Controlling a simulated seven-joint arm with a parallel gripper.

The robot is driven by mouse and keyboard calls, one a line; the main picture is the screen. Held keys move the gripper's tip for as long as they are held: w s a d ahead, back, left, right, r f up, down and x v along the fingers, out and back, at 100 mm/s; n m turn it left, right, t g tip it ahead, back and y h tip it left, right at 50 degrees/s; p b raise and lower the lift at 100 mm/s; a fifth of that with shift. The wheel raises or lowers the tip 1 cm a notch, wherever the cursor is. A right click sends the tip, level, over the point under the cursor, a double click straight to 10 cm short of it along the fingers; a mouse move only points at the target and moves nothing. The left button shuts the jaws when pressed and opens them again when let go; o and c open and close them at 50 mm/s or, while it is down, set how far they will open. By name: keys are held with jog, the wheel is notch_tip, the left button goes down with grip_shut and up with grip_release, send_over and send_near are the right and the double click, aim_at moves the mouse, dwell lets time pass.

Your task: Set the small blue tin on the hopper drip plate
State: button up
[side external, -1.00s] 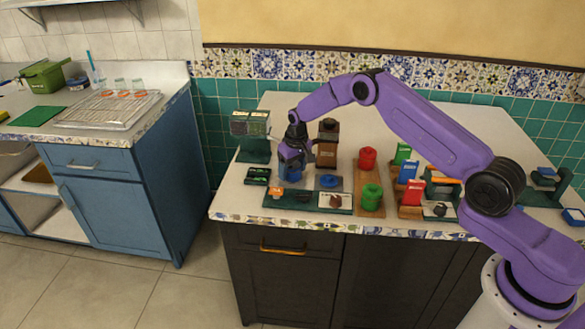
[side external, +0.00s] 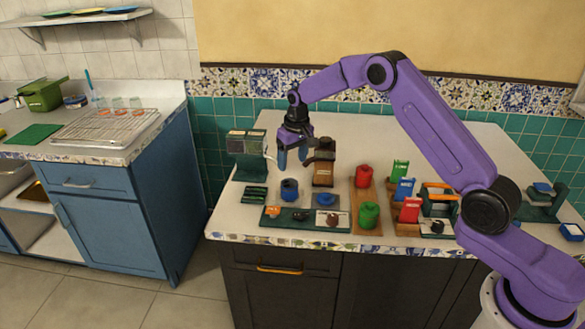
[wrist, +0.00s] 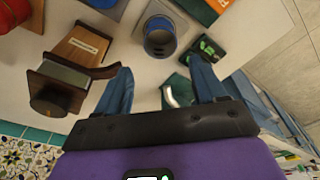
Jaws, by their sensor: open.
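The small blue tin (side external: 289,190) stands upright on the counter between the green hopper-like stand (side external: 247,152) and the brown wooden box (side external: 323,168). In the wrist view the tin (wrist: 160,40) has a dark round top and appears to stand on a small grey plate (wrist: 150,12). I cannot tell for certain that this is the hopper drip plate. My gripper (side external: 292,164) is open and empty above and behind the tin, apart from it.
A dark tray with green pieces (side external: 255,194) lies left of the tin. A blue disc (side external: 327,200) lies to its right. A long green tray (side external: 282,223) lies in front. Red (side external: 362,175) and green (side external: 369,214) canisters stand further right. The back counter is clear.

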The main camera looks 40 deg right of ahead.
jog(key=s+a+r+n, duration=0.3)
jog(key=s+a+r, duration=0.25)
jog(key=s, duration=0.45)
jog(key=s+a+r+n, duration=0.3)
jog(key=s+a+r, duration=0.3)
jog(key=s, duration=0.4)
jog(key=s+d+n, duration=0.3)
jog(key=s, duration=1.1)
jog(key=s+d+n+g, duration=0.1)
jog(key=s+d+n, duration=0.2)
jog(key=s, duration=1.1)
jog(key=shift+s+d+f+n, duration=0.25)
jog(key=shift+d+n, duration=0.05)
jog(key=shift+d, duration=0.15)
